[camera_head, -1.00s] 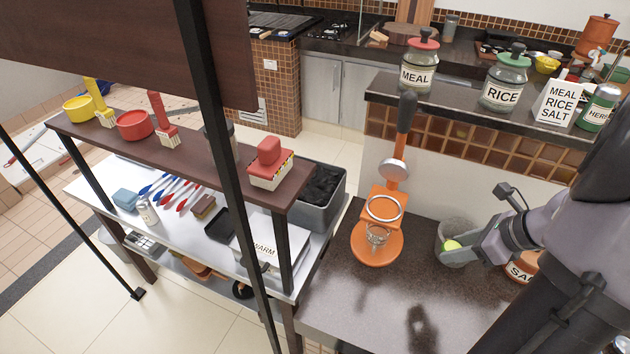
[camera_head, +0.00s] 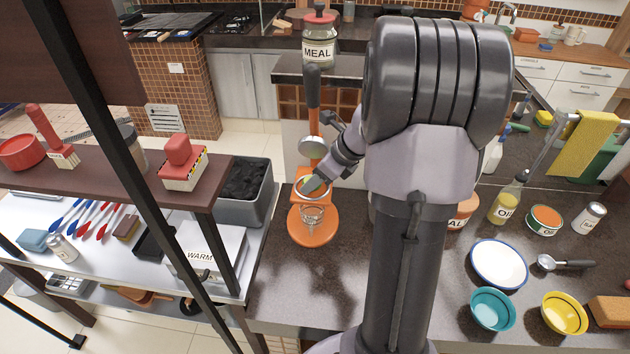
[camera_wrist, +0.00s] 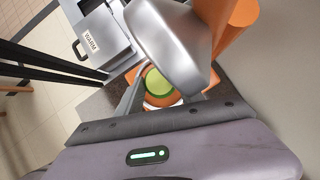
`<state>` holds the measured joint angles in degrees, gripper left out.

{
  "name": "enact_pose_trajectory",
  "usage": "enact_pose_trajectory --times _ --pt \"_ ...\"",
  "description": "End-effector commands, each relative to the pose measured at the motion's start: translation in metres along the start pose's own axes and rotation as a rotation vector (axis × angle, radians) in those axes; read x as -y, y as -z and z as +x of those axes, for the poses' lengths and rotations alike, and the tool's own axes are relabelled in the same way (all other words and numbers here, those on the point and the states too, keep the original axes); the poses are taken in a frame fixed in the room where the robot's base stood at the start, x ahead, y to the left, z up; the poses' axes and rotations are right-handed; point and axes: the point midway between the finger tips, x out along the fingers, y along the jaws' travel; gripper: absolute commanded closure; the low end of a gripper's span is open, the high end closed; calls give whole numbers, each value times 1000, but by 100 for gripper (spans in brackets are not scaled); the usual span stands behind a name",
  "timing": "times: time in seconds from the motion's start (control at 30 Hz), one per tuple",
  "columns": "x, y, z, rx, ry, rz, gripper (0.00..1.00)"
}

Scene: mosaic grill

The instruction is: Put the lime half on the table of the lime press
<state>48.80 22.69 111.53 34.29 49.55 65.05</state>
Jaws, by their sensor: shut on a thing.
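The lime press is orange, with a round base (camera_head: 313,233), a dark upright lever (camera_head: 313,86) and a metal pressing dome (camera_head: 312,147). Its ring-shaped table (camera_head: 298,196) is partly hidden by my gripper (camera_head: 311,186). In the wrist view the dome (camera_wrist: 165,45) is large and close, and the green lime half (camera_wrist: 157,83) shows between my fingers below it. My gripper is shut on the lime half at the height of the table. Whether the lime touches the table cannot be told. A clear glass (camera_head: 312,215) stands on the base under the table.
My arm covers the middle of the dark counter (camera_head: 285,295). A white plate (camera_head: 498,264), teal bowl (camera_head: 492,309) and yellow bowl (camera_head: 564,313) are on the right. A shelf post (camera_head: 150,200) stands left. The MEAL jar (camera_head: 319,40) stands on the ledge behind.

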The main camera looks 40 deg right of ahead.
Motion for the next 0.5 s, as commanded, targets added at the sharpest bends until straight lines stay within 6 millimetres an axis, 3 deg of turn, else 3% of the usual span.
enact_pose_trajectory --times 0.27,0.3,0.37,0.5 --pt "0 2 3 0 0 -1 95" --pt "0 2 2 0 0 -1 48" --pt "0 2 2 0 0 -1 36" --pt "0 2 2 0 0 -1 34"
